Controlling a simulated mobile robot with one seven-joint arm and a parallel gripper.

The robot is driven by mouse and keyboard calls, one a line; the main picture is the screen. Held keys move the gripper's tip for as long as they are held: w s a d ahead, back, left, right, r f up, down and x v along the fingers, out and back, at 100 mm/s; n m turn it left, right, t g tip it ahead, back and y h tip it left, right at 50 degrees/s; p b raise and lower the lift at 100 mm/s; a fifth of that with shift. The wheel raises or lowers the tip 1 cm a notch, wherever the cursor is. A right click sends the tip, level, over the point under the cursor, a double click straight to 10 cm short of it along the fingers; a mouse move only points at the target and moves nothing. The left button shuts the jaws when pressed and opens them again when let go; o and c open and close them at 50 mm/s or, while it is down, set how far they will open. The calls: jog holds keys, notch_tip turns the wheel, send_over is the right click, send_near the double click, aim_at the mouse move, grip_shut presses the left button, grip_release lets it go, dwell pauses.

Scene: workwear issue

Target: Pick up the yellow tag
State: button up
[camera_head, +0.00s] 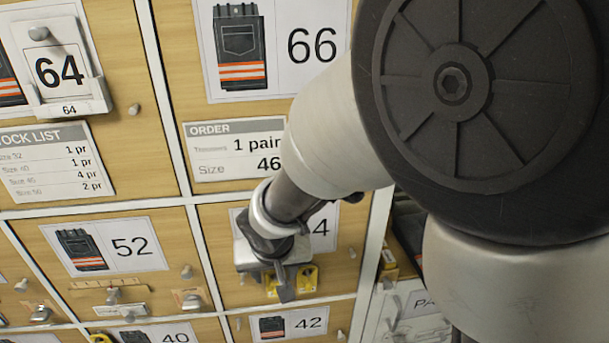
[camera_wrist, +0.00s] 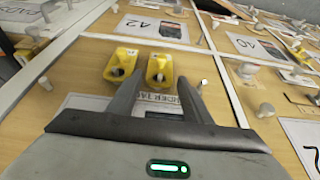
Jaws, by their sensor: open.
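Two yellow tags hang side by side on a wooden drawer front in the wrist view, one on the left (camera_wrist: 121,64) and one on the right (camera_wrist: 159,71). Each has a metal peg in its opening. My gripper (camera_wrist: 161,77) is open, with its two dark fingers pointing at the drawer front. The right tag shows between the fingertips; I cannot tell whether they touch it. In the head view my gripper (camera_head: 286,287) covers part of the drawer label, and yellow shows on its right (camera_head: 307,279) and left (camera_head: 270,284).
Drawer fronts with number cards surround this one: 52 (camera_head: 131,245), 66 (camera_head: 311,45), 42 (camera_head: 307,323). Pegs and knobs stick out, such as a knob (camera_wrist: 265,110) at the right. White frame strips divide the drawers. A cabinet with more items stands at the right.

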jog(key=shift+w+f, duration=0.25)
jog(key=shift+f, duration=0.3)
jog(key=c, duration=1.1)
jog(key=shift+o, duration=0.2)
